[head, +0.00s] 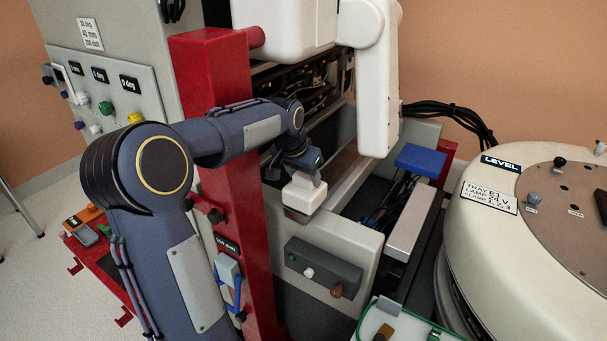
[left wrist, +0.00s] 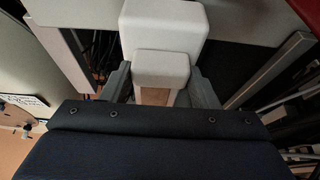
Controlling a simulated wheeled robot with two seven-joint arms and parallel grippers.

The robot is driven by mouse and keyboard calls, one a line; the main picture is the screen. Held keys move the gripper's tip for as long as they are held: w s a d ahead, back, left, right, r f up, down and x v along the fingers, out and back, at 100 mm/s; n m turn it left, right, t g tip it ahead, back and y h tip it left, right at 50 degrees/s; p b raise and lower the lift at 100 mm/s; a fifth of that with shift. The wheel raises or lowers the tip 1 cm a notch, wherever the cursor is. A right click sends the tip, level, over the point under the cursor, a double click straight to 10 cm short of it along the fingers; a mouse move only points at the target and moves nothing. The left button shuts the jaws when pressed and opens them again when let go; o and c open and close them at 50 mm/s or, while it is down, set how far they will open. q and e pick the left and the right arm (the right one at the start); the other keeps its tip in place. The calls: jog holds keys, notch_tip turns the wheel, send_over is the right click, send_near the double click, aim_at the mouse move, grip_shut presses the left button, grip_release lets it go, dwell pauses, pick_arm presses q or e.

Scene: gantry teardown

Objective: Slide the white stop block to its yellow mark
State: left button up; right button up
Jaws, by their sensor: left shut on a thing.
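The white stop block (head: 303,196) sits on the pale rail structure near the middle of the head view. In the left wrist view it shows as a wide white body with a smaller raised part (left wrist: 161,67). My left gripper (head: 306,178) is shut on that raised part from above, with one grey finger on each side (left wrist: 161,85). The gripper and forearm hide part of the rail behind the block. I cannot make out the yellow mark in either view. My right gripper is in neither view.
A red post (head: 222,150) stands close to my left arm. A white machine limb (head: 380,95) hangs just right of the block. A blue block (head: 420,160) tops a grey rail to the right. A grey knob panel (head: 322,268) lies in front; a round white housing (head: 470,225) stands at right.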

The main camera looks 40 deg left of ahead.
pick_arm(q)
jog(key=c, duration=0.3)
jog(key=shift+w+r, duration=0.15)
jog(key=shift+w, duration=0.15)
jog(key=shift+c, duration=0.2)
jog(key=w, duration=0.1)
jog(key=w+p, duration=0.2)
jog(key=w, duration=0.1)
jog(key=shift+a, duration=0.25)
jog(key=shift+w+p, duration=0.25)
jog(key=shift+p, duration=0.05)
jog(key=o, duration=1.4)
jog(key=shift+s, duration=0.1)
